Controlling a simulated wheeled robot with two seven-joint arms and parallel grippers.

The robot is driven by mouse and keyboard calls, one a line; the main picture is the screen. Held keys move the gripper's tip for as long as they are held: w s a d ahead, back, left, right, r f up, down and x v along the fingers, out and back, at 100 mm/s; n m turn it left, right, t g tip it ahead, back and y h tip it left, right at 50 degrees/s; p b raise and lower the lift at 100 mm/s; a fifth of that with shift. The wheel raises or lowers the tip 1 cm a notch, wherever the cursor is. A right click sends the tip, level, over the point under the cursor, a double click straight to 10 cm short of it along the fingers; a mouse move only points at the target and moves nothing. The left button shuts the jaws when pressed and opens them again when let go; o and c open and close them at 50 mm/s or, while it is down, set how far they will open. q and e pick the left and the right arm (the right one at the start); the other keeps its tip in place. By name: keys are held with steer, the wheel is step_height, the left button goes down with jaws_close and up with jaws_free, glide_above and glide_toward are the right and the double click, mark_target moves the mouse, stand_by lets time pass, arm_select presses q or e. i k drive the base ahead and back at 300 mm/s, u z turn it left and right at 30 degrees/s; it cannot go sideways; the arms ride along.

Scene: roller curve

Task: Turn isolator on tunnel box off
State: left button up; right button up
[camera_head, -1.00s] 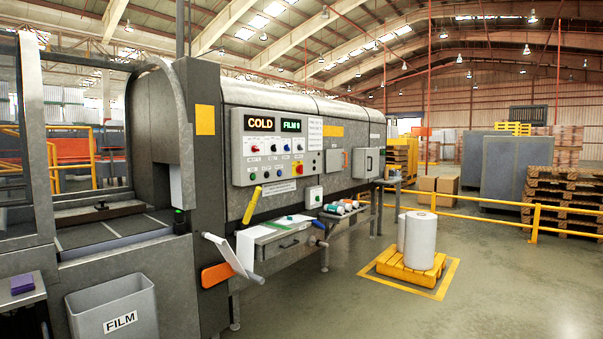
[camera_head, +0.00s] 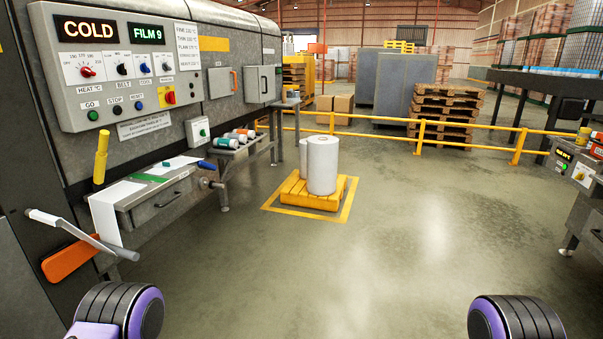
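The tunnel box control panel (camera_head: 120,70) is on the machine at the upper left, with lit displays reading COLD and FILM 9. A red rotary switch on a yellow plate, which looks like the isolator (camera_head: 169,97), sits at the panel's lower right. Its knob looks upright, but its position marks are too small to read. Nothing touches it. Purple and black parts of my arms show at the bottom left and bottom right edges. Neither of my grippers is in view.
Below the panel are a yellow handle (camera_head: 101,157), a metal drawer (camera_head: 161,207) and an orange-handled lever (camera_head: 71,263). White rolls (camera_head: 322,165) stand on a yellow pallet (camera_head: 313,193). Another machine (camera_head: 583,170) is at the right.

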mark_target(171, 98)
steer(key=z, duration=0.2)
steer(key=i, duration=2.35)
steer(key=u, duration=0.3)
